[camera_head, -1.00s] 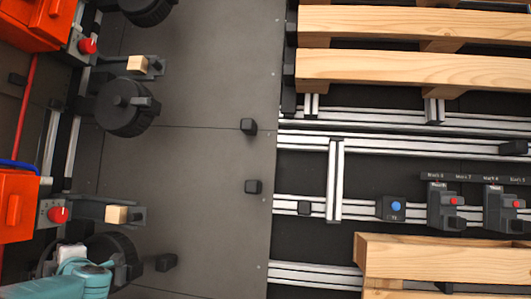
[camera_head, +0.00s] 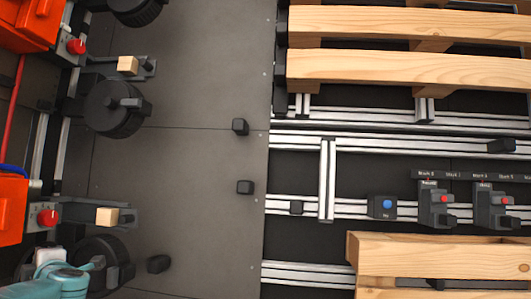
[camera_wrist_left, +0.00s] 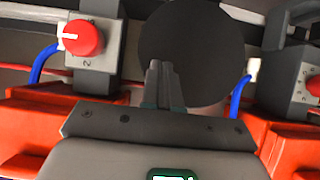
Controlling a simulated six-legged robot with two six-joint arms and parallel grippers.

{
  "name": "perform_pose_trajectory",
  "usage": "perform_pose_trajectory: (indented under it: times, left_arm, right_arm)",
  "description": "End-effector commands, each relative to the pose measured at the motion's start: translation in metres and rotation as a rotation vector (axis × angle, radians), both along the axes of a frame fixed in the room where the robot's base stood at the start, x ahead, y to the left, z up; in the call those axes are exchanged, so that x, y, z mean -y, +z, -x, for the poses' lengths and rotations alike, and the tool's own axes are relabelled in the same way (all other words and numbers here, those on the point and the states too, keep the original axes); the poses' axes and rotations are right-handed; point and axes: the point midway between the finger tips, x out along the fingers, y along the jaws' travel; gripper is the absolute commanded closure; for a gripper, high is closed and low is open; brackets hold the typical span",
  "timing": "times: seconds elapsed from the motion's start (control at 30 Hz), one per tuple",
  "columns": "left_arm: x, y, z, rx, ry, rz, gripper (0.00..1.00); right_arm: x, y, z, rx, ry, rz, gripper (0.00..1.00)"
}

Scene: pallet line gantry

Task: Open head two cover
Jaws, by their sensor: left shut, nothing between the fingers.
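In the left wrist view, my left gripper (camera_wrist_left: 159,72) is shut and empty, its fingertips in front of a round black disc (camera_wrist_left: 200,45). I cannot tell whether they touch it. A grey box marked 2 with a red knob (camera_wrist_left: 83,38) is left of the fingers. Orange housings stand on both sides, the left one (camera_wrist_left: 30,118) below that knob. In the head view, my teal left arm comes in at the bottom left, beside a round black cover (camera_head: 97,258) that it partly hides. The fingers are not clear there. My right gripper is not in view.
Another round black cover (camera_head: 115,107) sits farther up the left line. Wooden blocks (camera_head: 107,216) stand on grey brackets. Small black posts (camera_head: 245,187) stand on the otherwise clear grey floor. Wooden pallets (camera_head: 400,67), aluminium rails and a blue-button box (camera_head: 382,206) are at the right.

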Motion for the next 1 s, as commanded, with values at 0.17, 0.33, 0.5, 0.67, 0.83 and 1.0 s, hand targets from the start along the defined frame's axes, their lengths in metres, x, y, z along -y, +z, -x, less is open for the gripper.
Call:
perform_pose_trajectory:
  times: [0.17,0.33,0.5,0.67,0.83,1.0]
  left_arm:
    - [-0.008,0.001,0.001,0.000,0.003,0.000,1.00]
    - [-0.016,0.002,0.002,0.000,0.002,0.000,1.00]
    - [-0.022,0.003,0.003,0.000,0.001,0.000,1.00]
    - [-0.022,0.003,0.003,0.000,0.001,0.000,1.00]
    - [-0.022,0.003,0.003,0.000,0.001,0.000,1.00]
    - [-0.028,0.003,0.003,0.000,0.002,-0.001,1.00]
  right_arm:
    - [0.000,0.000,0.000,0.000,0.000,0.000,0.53]
    - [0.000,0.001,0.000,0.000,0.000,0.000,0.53]
    - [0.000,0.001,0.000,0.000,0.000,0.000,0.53]
    - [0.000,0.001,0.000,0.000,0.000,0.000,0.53]
    - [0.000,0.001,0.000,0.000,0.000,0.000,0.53]
    - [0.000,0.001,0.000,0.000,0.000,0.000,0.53]
